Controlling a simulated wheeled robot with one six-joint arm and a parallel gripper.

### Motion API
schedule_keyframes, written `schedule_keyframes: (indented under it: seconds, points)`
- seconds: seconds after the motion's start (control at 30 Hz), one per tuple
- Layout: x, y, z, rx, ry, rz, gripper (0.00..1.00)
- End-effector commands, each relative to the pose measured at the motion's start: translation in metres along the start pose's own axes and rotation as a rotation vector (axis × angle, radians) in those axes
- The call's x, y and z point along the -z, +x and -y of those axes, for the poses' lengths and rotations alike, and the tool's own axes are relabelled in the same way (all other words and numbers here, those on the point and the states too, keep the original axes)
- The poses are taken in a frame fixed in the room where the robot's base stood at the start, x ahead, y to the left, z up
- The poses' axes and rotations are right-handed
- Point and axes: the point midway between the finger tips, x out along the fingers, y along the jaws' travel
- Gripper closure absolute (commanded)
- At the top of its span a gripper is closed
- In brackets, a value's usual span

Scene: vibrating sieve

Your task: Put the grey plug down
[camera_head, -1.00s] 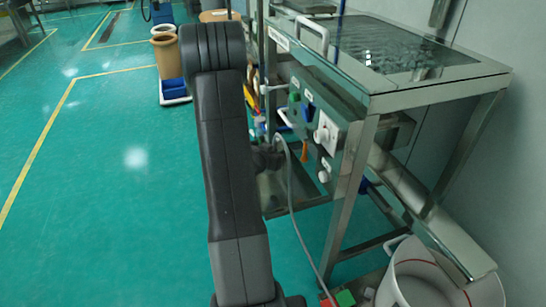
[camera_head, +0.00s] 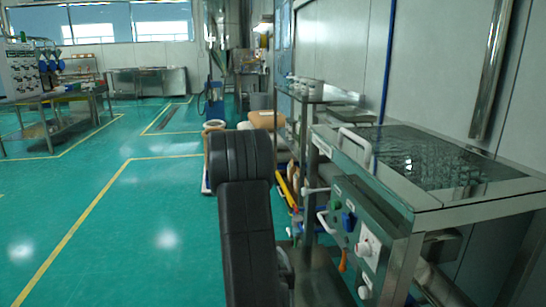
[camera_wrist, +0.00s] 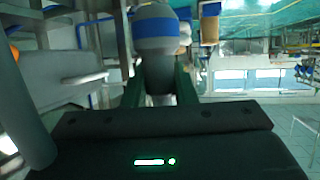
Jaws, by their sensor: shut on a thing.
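In the wrist view the grey plug (camera_wrist: 157,20) has a grey rounded body with a blue band, and a darker part lies between the two dark fingers. My gripper (camera_wrist: 160,82) is shut on it. The lower part of the plug is partly hidden between the fingers. In the head view my black arm stands in the foreground, and it hides the gripper and the plug. The vibrating sieve (camera_head: 395,214), a steel frame with a glass-like top, is to the right of my arm. Its front panel has a white socket (camera_head: 368,248), a blue socket (camera_head: 348,221) and a green part.
A steel rack (camera_head: 318,95) stands behind the sieve. Steel tables (camera_head: 147,82) stand far off at the left. The green floor (camera_head: 95,225) on the left is clear, with yellow lines.

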Motion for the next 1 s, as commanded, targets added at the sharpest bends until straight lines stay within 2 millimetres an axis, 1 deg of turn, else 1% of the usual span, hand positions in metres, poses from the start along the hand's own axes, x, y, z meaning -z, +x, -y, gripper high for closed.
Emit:
schedule_keyframes:
  seconds: [0.03, 0.1, 0.3, 1.0]
  points:
    - [-0.004, -0.006, 0.009, 0.034, -0.016, 0.004, 1.00]
    - [0.010, -0.008, 0.007, 0.028, -0.012, 0.000, 1.00]
    - [0.030, -0.014, 0.006, 0.025, -0.012, 0.000, 1.00]
    - [0.126, -0.042, 0.007, 0.024, -0.011, 0.000, 1.00]
